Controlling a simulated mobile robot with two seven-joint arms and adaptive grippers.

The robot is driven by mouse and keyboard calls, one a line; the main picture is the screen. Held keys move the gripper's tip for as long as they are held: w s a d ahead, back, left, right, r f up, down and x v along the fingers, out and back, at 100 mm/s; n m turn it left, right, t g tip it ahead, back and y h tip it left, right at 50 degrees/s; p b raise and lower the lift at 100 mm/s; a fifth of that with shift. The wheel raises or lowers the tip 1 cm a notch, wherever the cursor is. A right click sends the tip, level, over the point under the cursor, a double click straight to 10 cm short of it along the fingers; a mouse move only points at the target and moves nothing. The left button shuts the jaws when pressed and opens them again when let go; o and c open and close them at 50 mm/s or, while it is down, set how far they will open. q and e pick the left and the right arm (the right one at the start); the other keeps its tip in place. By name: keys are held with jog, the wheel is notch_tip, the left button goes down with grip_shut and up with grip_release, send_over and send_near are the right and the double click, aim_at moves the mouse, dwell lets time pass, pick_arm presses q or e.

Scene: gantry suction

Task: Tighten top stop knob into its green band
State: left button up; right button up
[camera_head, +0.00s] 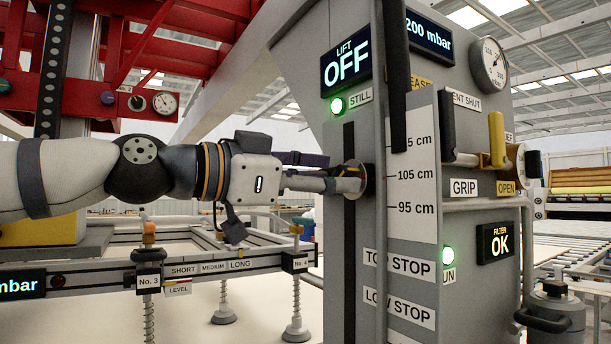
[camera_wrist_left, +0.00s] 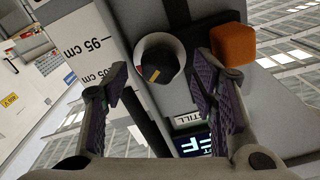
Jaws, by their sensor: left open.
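The stop knob (camera_head: 354,177) sits on the dark vertical slot of the grey panel, at about the 105 cm mark. In the left wrist view the knob (camera_wrist_left: 160,66) is dark, with a small yellow and red mark, inside a pale round ring. I cannot make out its green band. My left gripper (camera_head: 324,172) is open in front of the knob. In the wrist view its fingers (camera_wrist_left: 160,82) stand on either side of the knob, with gaps showing. My right gripper is not in view. A TOP STOP label (camera_head: 399,263) is lower on the panel.
An orange block (camera_wrist_left: 233,45) stands close beside the right finger in the wrist view. The LIFT display (camera_head: 346,62) reads OFF above my gripper. The yellow grip lever (camera_head: 497,140) projects at the right. A rail with suction cups (camera_head: 223,316) lies below my arm.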

pick_arm(q)
jog(key=v, duration=1.1)
jog(key=shift+d, duration=0.1)
